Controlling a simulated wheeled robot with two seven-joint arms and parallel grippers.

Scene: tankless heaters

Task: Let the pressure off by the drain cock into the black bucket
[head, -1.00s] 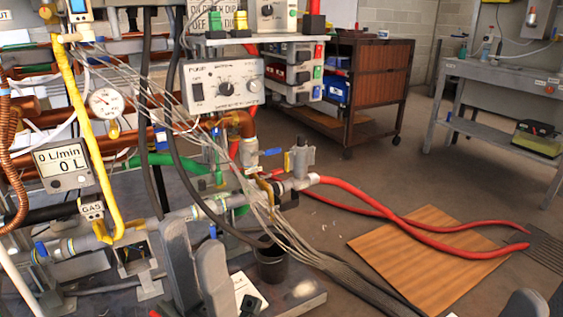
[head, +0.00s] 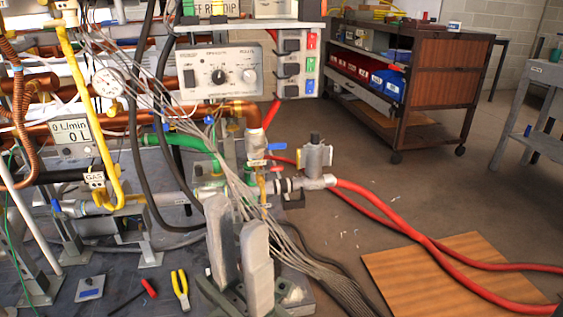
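My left gripper (head: 236,212) stands upright at the lower middle of the head view, its two grey fingers apart with a narrow gap. Nothing shows held between them. My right gripper is not in view.
Grey cables (head: 315,268) run down right of my gripper. A red hose (head: 420,238) crosses the floor over a wooden board (head: 445,272). Yellow pliers (head: 180,288) and a red-handled tool (head: 149,288) lie at lower left. A pressure gauge (head: 108,82) is at upper left.

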